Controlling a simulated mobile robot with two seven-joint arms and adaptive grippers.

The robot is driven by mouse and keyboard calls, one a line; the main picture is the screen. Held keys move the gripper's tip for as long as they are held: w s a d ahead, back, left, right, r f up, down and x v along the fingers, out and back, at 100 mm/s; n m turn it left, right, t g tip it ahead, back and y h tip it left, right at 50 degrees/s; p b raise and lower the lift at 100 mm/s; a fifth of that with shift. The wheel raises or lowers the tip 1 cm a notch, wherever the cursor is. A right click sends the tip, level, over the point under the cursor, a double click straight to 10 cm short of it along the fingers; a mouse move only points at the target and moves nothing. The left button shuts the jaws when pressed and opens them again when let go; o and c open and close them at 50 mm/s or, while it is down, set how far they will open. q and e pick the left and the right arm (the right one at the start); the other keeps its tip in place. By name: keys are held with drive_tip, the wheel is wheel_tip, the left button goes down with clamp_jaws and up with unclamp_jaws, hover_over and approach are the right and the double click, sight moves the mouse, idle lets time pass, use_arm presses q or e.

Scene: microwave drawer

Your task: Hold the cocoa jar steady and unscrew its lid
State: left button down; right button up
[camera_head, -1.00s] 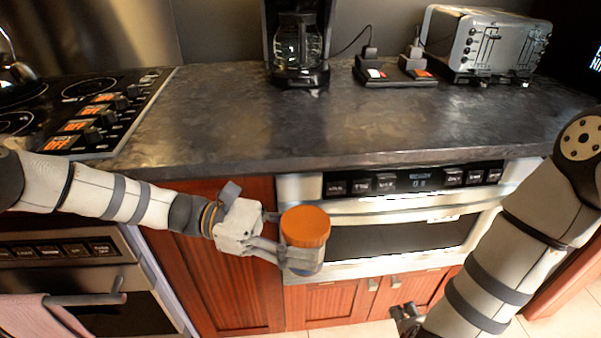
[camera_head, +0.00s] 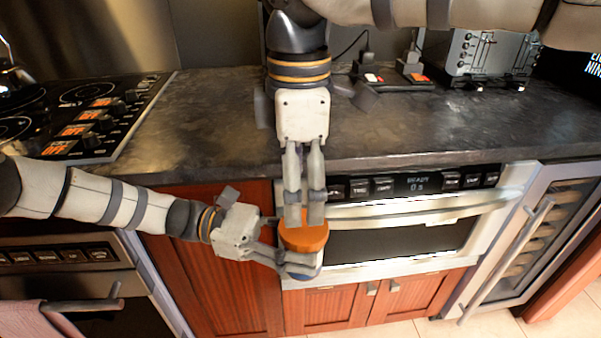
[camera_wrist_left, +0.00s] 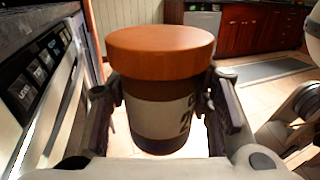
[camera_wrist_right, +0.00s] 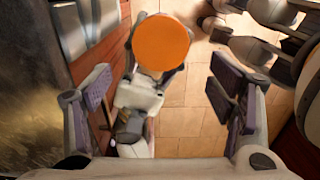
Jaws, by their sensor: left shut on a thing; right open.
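The cocoa jar (camera_wrist_left: 160,118) is upright, with a brown body, a pale label and an orange lid (camera_wrist_left: 160,50) seated on top. My left gripper (camera_head: 283,250) is shut on the jar's body below the lid and holds it in the air in front of the counter. My right gripper (camera_head: 305,222) points down over the lid, which shows in the head view (camera_head: 304,240). In the right wrist view the lid (camera_wrist_right: 162,42) is ahead of the right gripper's fingers, which are open and apart with nothing between them. Whether a finger touches the lid, I cannot tell.
The microwave drawer (camera_head: 400,236) front is just right of the jar. The dark counter edge (camera_head: 230,168) lies behind it, below my right forearm. A cooktop (camera_head: 85,110) is at the left and a toaster (camera_head: 485,60) at the back right.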

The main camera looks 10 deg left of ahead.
sight(303, 249)
wheel_tip(303, 249, down, 7)
drive_tip(key=shift+r, duration=0.1)
drive_tip(key=shift+c, duration=0.2)
